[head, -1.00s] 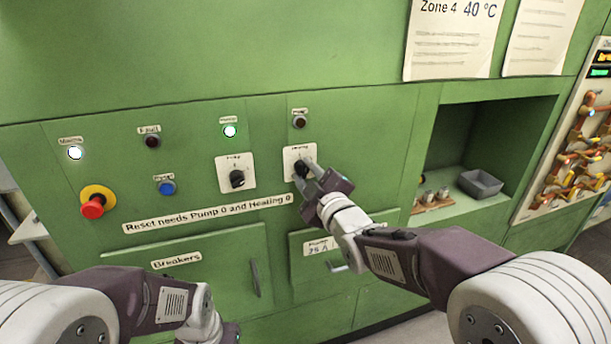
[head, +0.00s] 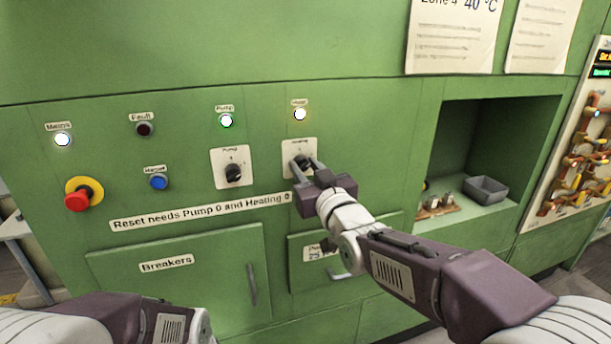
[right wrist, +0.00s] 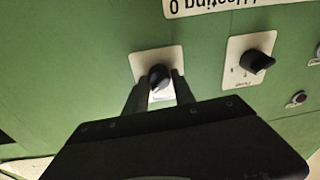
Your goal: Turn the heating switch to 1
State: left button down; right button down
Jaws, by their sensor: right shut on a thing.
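The heating switch (head: 301,161) is a black knob on a white plate on the green panel, in the middle of the head view. My right gripper (head: 304,168) is shut on this knob, with one finger on each side. In the right wrist view the heating knob (right wrist: 159,77) sits between the two fingers (right wrist: 159,92). The fingers partly cover the knob and its scale, so its exact setting is hard to read.
The pump switch (head: 233,172) is left of the heating switch. A red emergency button (head: 78,199) and blue reset button (head: 158,182) are further left. The fault lamp (head: 145,129) is dark. A drawer handle (head: 340,273) protrudes below.

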jog(key=shift+m+b, duration=0.35)
jog(key=shift+m, duration=0.35)
jog(key=c, duration=1.1)
grip_release()
jog(key=v, duration=0.9)
jog(key=shift+b, duration=0.35)
